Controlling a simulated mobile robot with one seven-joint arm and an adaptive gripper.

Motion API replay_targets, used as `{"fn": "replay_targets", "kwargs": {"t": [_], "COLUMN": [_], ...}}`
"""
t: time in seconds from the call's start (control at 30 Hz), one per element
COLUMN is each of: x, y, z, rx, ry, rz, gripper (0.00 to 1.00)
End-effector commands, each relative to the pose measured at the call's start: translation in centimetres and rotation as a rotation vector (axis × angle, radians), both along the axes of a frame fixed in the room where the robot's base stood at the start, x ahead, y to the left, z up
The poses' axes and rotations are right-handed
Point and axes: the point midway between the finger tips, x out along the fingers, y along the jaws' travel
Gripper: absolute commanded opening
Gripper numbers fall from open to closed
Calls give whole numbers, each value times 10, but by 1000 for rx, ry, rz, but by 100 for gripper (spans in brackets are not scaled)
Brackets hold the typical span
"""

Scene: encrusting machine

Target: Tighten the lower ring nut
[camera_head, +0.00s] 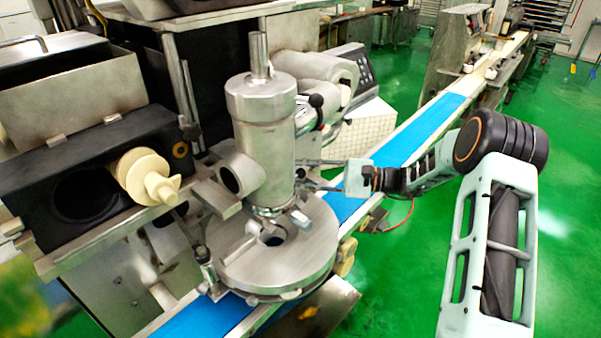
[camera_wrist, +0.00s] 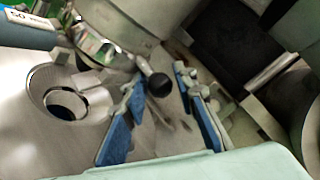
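The lower ring nut (camera_head: 272,209) is a shiny metal collar at the foot of the upright steel cylinder (camera_head: 266,140), just above the round steel disc (camera_head: 300,255). In the wrist view the ring nut (camera_wrist: 98,48) is at the upper left. A short handle with a black ball knob (camera_wrist: 159,84) sticks out from it. My gripper (camera_wrist: 160,100) is open, with blue-padded fingers apart. The knob appears between the fingertips in the picture; contact cannot be told. In the head view my gripper (camera_head: 318,174) reaches in from the right, its tips partly hidden near the cylinder.
The disc has a round opening (camera_wrist: 65,102) left of my fingers. A blue conveyor belt (camera_head: 400,143) runs below and behind. A black block with a cream screw part (camera_head: 145,178) stands at left. Another black-knobbed lever (camera_head: 316,101) is higher up. Green floor is free at right.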

Motion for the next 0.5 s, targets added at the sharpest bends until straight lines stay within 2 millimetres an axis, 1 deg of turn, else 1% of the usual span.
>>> {"fn": "replay_targets", "kwargs": {"t": [0.07,0.3,0.5], "x": [0,0,0], "y": [0,0,0], "z": [0,0,0], "rx": [0,0,1], "ry": [0,0,0], "rz": [0,0,-1], "gripper": [26,0,0]}}
